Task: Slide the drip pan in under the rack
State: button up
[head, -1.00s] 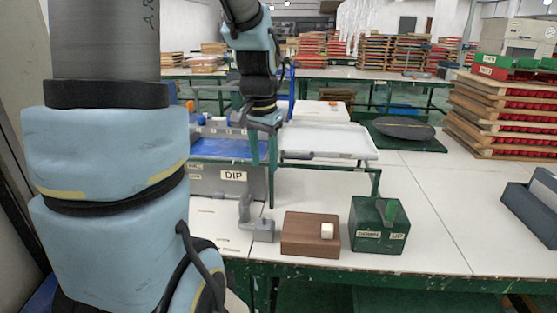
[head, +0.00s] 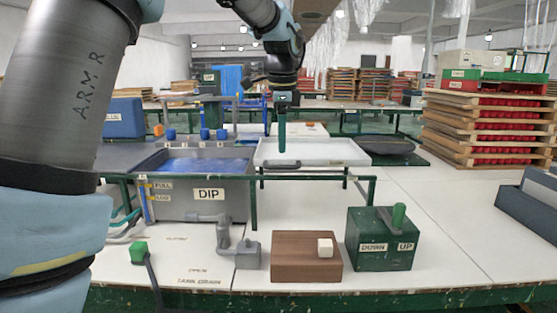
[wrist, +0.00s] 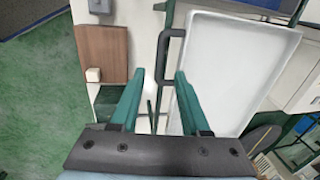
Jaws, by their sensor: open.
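The shallow white pan (head: 345,152), which I take for the drip pan, lies right of the dip tank. Its dark handle (head: 281,164) is on the near edge; in the wrist view the handle (wrist: 163,58) sits on the pan's left side. A green tube frame (head: 372,190) stands at the pan's near side; I cannot tell if this is the rack. My gripper (head: 282,151) points down over the pan's near edge. In the wrist view my gripper (wrist: 158,92) is open and empty. The handle shows beyond and between its fingers, apart from them.
The grey DIP tank (head: 172,202) with blue liquid is left of the pan. In front are a grey drain fitting (head: 246,254), a brown block (head: 300,262) with a white knob, and a green DOWN/UP lever box (head: 368,247).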

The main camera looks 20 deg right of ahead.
aim_at(282, 167)
jog(key=f, duration=0.4)
jog(key=w+f, duration=0.1)
jog(key=shift+d+f, duration=0.2)
jog(key=shift+f, duration=0.2)
jog(key=shift+c, duration=0.3)
grip_shut()
dwell(0.7)
